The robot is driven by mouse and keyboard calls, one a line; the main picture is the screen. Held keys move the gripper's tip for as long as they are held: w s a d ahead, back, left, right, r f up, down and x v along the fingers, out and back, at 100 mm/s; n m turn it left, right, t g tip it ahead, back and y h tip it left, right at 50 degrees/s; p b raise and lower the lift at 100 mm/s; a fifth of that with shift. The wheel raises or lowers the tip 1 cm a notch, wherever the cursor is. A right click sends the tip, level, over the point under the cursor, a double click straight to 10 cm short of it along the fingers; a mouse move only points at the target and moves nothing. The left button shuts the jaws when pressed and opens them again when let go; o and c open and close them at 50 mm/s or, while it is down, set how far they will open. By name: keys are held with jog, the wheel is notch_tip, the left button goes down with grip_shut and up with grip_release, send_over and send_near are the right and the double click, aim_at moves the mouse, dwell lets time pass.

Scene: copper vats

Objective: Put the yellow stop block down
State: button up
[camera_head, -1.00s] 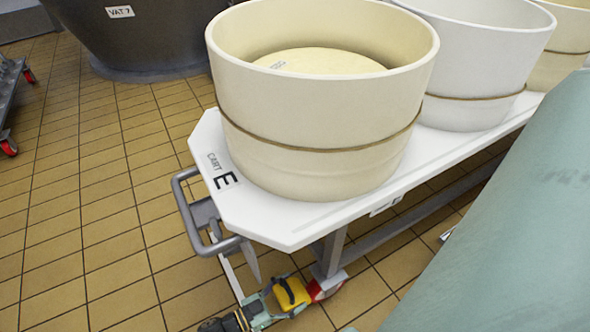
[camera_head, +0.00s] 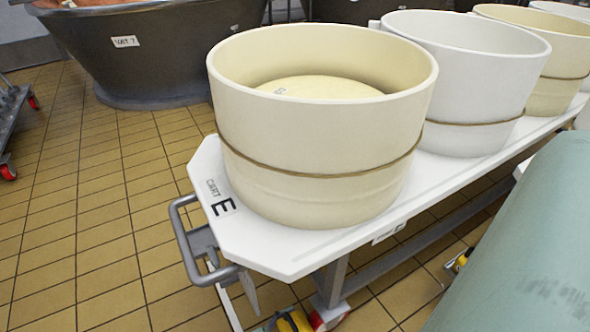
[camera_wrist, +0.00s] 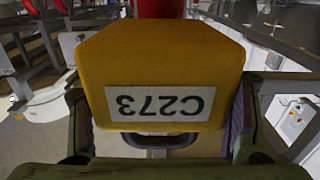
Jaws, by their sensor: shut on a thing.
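The yellow stop block (camera_wrist: 162,68) fills the middle of the wrist view, with a white label reading C273, upside down. My gripper (camera_wrist: 160,125) is shut on it, one finger at each side. A dark handle shows below the label. In the head view only the top of the stop block (camera_head: 293,322) shows at the bottom edge, just left of a red cart wheel (camera_head: 331,314). The wrist view shows red (camera_wrist: 158,8) directly beyond the block. The block's underside is hidden, so I cannot tell whether it touches the floor.
Cart E (camera_head: 215,235) stands above the block, with a grey handle (camera_head: 190,250) and a cream tub (camera_head: 315,150) on top. A white tub (camera_head: 465,85) stands behind. Another yellow item (camera_head: 460,262) is under the cart at right.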

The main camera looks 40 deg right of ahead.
jog(key=shift+f, duration=0.25)
jog(key=o, duration=1.6)
jog(key=shift+r, duration=0.25)
jog(key=v, duration=1.2)
jog(key=shift+r, duration=0.35)
jog(key=shift+w+r, duration=0.1)
